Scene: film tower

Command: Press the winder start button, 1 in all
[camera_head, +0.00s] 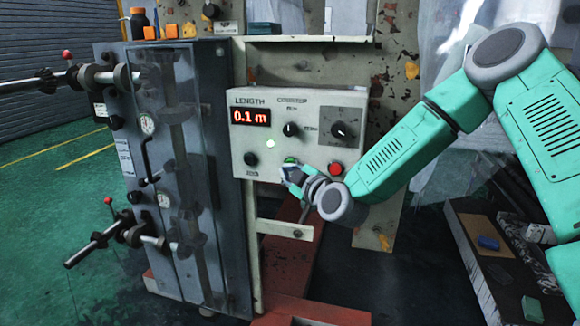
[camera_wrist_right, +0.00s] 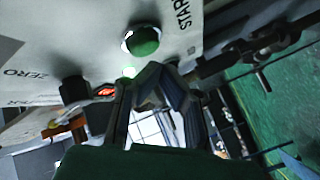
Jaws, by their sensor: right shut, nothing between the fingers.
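The winder control panel (camera_head: 262,175) is a pale box with a red display (camera_head: 250,116) reading 0.1 m. Its green start button (camera_head: 290,160) is on the lower front, partly covered by my right gripper (camera_head: 288,171). In the wrist view the green button (camera_wrist_right: 143,41) sits in a pale ring beside the letters "STAR". My right gripper's fingers (camera_wrist_right: 160,73) are shut and empty, with their tips just below the button in that picture. I cannot tell whether they touch it. My left gripper is not in view.
A red button (camera_head: 336,168) is right of the gripper. A black zero knob (camera_head: 251,159) and a lit white lamp (camera_head: 270,143) are to its left. Two dials are above. A grey machine with protruding shafts (camera_head: 140,235) stands left; a dark tray (camera_head: 490,270) lies lower right.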

